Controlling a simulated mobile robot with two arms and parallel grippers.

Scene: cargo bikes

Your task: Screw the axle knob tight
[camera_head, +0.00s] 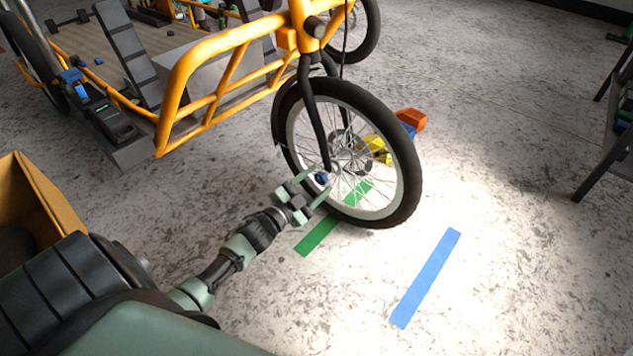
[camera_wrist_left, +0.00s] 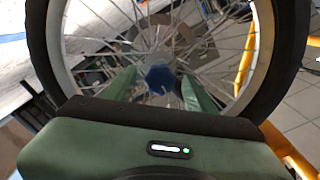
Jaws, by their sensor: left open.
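The axle knob (camera_head: 321,178) is small and blue, at the hub of the cargo bike's front wheel (camera_head: 404,165), at the lower end of the black fork (camera_head: 318,125). My left gripper (camera_head: 308,186) is open at the hub, with a finger on either side of the knob. In the left wrist view the knob (camera_wrist_left: 160,79) shows as a blue lobed shape between the two green fingers (camera_wrist_left: 160,88). I see gaps between fingers and knob there, and cannot tell how far along the axle the fingers reach. My right gripper is not in view.
The yellow bike frame (camera_head: 190,65) rises behind the wheel. Orange, blue and yellow objects (camera_head: 411,119) lie behind the wheel. Green tape (camera_head: 316,236) and blue tape (camera_head: 427,277) mark the floor. A cardboard box (camera_head: 40,199) stands at the left.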

